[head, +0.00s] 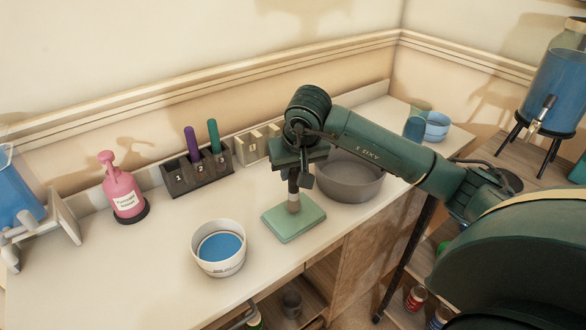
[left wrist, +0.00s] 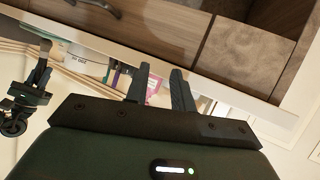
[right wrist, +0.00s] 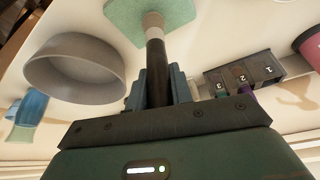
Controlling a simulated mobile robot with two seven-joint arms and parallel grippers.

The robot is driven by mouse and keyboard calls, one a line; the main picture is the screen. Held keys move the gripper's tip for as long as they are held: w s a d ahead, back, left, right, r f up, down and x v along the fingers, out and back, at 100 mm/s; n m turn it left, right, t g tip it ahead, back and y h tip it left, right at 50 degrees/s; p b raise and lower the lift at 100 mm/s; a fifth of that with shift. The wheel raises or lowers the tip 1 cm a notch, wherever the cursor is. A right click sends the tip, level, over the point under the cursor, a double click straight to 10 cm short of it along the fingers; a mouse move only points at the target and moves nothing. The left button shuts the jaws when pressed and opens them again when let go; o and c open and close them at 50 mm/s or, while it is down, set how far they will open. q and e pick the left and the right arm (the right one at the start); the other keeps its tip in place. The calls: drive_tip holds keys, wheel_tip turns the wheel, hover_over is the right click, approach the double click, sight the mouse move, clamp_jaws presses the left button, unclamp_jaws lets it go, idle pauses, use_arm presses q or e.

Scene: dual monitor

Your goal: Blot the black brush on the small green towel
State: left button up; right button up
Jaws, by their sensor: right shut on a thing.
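The small green towel (head: 283,223) lies flat on the counter, below my right gripper (head: 293,180). My right gripper is shut on the black brush (right wrist: 157,70), whose dark handle runs between the fingers in the right wrist view. The brush points down, and its pale head (head: 293,205) is at the towel, seeming to touch it. The towel also shows in the right wrist view (right wrist: 180,12). My left gripper (left wrist: 160,72) shows only in the left wrist view; its fingers are apart with nothing held between them.
A white bowl of blue liquid (head: 219,250) stands left of the towel, a grey bowl (head: 349,184) to its right. Behind are a dark numbered holder (head: 196,176) with purple and green sticks, a pale holder (head: 259,143) and a pink bottle (head: 123,190). Counter around the towel's left is clear.

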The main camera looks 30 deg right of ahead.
use_arm(q)
drive_tip(key=shift+f, duration=0.3)
use_arm(e)
drive_tip(key=shift+f, duration=0.35)
use_arm(q)
drive_tip(key=shift+r, duration=0.2)
use_arm(e)
drive_tip(key=shift+r, duration=0.15)
idle(0.5)
